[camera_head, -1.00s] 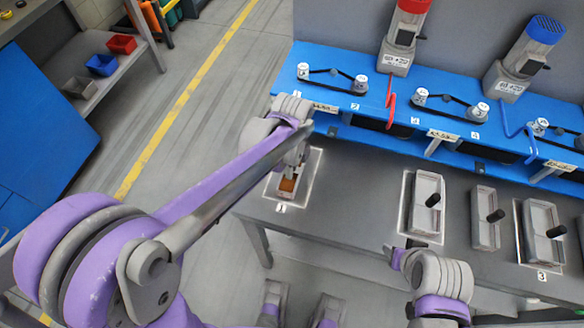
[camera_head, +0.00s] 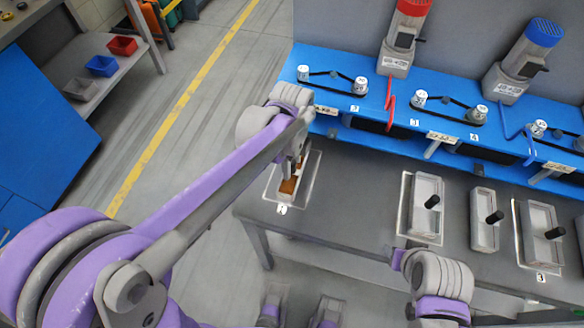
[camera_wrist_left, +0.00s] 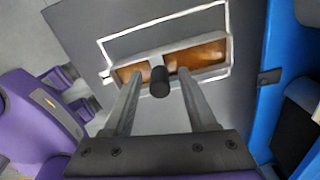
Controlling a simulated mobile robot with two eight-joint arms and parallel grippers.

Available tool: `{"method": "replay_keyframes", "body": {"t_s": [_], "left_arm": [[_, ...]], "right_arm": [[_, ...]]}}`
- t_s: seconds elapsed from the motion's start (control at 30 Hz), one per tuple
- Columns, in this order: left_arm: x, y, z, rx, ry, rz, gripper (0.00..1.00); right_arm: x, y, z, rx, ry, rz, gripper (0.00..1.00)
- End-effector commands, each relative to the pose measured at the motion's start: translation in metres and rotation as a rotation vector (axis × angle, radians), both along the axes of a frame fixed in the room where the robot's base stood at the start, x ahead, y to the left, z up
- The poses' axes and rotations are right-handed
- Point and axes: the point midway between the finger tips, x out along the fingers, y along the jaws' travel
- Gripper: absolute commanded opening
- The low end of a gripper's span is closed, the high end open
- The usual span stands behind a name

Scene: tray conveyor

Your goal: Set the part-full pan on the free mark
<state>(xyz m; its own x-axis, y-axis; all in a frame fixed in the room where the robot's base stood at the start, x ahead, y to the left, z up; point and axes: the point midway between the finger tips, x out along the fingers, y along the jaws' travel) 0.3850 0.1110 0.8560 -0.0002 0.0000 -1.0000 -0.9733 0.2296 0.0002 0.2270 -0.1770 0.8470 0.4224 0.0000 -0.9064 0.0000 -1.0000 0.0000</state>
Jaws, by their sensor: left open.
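A grey pan (camera_head: 286,197) with orange-brown contents sits inside the white outlined mark (camera_head: 311,178) labelled 1, at the table's left end. It also shows in the left wrist view (camera_wrist_left: 215,68), with its black knob upright in the middle. My left gripper (camera_head: 293,172) is open over this pan. In the left wrist view its two fingers (camera_wrist_left: 160,84) stand apart, one on each side of the knob; contact is not clear. Other grey pans with black knobs show no orange contents: one on the middle mark (camera_head: 427,204), one unmarked (camera_head: 484,222), one on mark 3 (camera_head: 543,238).
A blue shelf (camera_head: 330,97) with motors and pulleys runs behind the grey table (camera_head: 345,225). My right arm shows at the table's front edge; its gripper is hidden. The table is bare between mark 1 and the middle mark. Small bins (camera_head: 101,65) stand far left.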

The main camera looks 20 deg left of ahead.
Motion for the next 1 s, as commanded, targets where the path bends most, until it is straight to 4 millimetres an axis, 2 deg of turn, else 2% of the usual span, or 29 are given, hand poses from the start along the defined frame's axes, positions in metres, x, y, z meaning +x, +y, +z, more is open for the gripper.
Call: {"method": "replay_keyframes", "body": {"t_s": [0.1,0.3,0.5,0.67,0.77,0.83,1.0], "left_arm": [[0.0,0.0,0.029,0.0,0.0,0.0,0.58],[0.0,0.0,0.066,0.0,0.0,0.0,0.58],[0.0,0.0,0.083,0.0,0.0,0.0,0.58],[-0.004,0.002,0.085,-0.001,-0.008,0.033,0.58],[-0.017,0.01,0.082,-0.01,-0.041,0.172,0.58],[-0.033,0.018,0.077,-0.025,-0.081,0.344,0.58],[-0.084,0.041,0.055,-0.116,-0.199,0.9,0.58]], "right_arm": [[0.001,0.0,0.005,0.0,-0.002,0.0,0.5],[0.001,0.0,0.009,0.0,-0.003,0.0,0.5],[0.001,0.0,0.011,0.0,-0.003,0.0,0.5],[0.001,0.0,0.011,0.0,-0.003,0.0,0.5],[0.001,0.0,0.011,0.0,-0.003,0.0,0.5],[0.001,0.0,0.011,0.0,-0.003,0.0,0.5],[0.001,0.0,0.01,0.0,-0.003,0.0,0.5]]}}
